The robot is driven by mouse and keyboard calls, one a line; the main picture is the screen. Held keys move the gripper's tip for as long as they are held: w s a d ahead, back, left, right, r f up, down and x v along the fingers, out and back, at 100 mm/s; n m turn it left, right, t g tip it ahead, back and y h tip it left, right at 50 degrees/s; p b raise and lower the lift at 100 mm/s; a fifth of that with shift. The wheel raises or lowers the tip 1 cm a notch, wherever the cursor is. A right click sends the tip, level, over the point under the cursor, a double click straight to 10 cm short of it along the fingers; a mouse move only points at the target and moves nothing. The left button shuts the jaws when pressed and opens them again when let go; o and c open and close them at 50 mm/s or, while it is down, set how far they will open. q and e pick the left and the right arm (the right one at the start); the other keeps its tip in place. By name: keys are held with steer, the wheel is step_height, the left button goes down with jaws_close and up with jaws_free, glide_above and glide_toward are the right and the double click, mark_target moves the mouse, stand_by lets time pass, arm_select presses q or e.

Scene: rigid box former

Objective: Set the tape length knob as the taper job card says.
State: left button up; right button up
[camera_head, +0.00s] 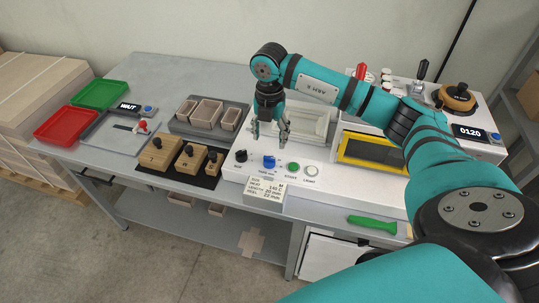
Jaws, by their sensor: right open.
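The job card (265,191) stands at the front edge of the white machine. Its small print seems to read size M, heat 145 C, length 30 mm and peel 12 mm, but is not sharp. Behind it on the control panel are a blue knob (269,162) and a black knob (241,156). Their labels and settings are too small to read, so I cannot tell which is the tape length knob. My right gripper (270,139) points down above and behind the blue knob, open and empty, apparently apart from it. My left gripper is out of view.
A green START button (292,167) and a LIGHT button (311,171) sit right of the blue knob. Wooden blocks with black knobs (190,158) stand to the left. A yellow-framed window (372,152) lies to the right. A green-handled tool (372,224) lies in front.

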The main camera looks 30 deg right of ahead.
mark_target(269, 157)
step_height(269, 157, down, 10)
steer(key=shift+a+r+p, duration=0.1)
steer(key=shift+r+p, duration=0.05)
steer(key=shift+p, duration=0.6)
steer(key=shift+c, duration=0.3)
steer(key=c, duration=1.1)
steer(key=n+b, duration=0.3)
steer(key=n, duration=0.1)
steer(key=shift+n+b, duration=1.45)
steer(key=shift+n, duration=0.95)
steer(key=shift+r, duration=0.1)
